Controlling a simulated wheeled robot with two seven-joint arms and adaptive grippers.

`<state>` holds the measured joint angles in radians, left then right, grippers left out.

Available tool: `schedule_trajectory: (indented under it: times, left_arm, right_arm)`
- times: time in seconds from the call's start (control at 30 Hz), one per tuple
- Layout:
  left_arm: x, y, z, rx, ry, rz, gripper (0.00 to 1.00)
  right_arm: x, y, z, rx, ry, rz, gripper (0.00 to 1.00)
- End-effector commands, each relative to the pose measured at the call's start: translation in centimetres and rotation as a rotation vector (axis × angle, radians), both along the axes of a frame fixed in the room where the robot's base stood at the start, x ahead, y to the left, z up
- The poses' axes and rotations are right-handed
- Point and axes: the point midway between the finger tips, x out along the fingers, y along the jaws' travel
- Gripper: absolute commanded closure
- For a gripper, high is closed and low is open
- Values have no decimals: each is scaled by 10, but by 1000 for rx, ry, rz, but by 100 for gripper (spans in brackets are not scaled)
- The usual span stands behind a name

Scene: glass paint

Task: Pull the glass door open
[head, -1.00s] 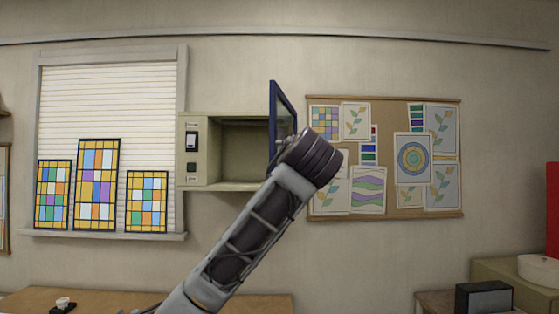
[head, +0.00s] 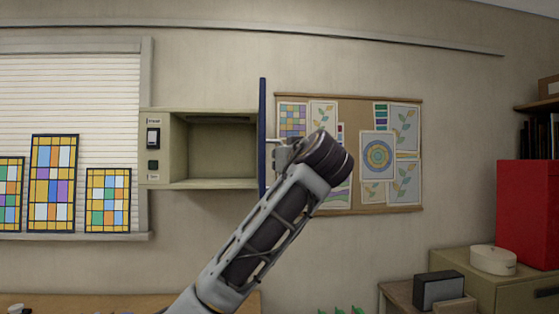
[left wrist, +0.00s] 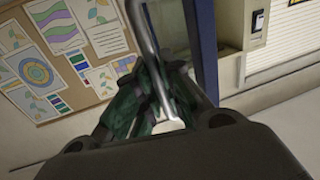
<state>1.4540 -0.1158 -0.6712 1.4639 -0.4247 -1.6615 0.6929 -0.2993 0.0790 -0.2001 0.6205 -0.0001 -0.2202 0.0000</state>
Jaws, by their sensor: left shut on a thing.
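The glass door (head: 262,120) has a blue frame and stands swung out at the right side of the beige cabinet (head: 200,184). In the head view it shows almost edge-on, and the cabinet's front is uncovered. My left gripper (head: 281,154) is at the door's right side, partly hidden behind my wrist. In the left wrist view, the silver bar handle (left wrist: 143,32) runs down between the fingers of my left gripper (left wrist: 158,95), which is shut on it. The blue door frame (left wrist: 204,45) shows just right of the handle. My right gripper is not in view.
The cabinet's cavity (head: 222,150) looks empty. A pinboard (head: 348,200) with papers hangs behind my left wrist. Stained glass panels (head: 53,184) stand on the window sill at left. A red box (head: 528,210) and low cabinets are at right.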

Motion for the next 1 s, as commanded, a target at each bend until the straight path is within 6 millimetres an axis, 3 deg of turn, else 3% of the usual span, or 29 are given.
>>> schedule_trajectory:
  times: [0.23,0.27,0.33,0.77,1.0]
  left_arm:
    - [0,1,1,2,-2,1,100]
    - [0,1,1,2,-2,1,88]
    - [0,1,1,2,-2,1,81]
    - [-3,-1,0,0,-1,0,81]
    - [-20,-8,0,0,-2,-2,81]
  right_arm:
    - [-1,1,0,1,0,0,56]
    - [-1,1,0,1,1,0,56]
    - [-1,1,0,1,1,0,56]
    - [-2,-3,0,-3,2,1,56]
    - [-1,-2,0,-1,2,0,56]
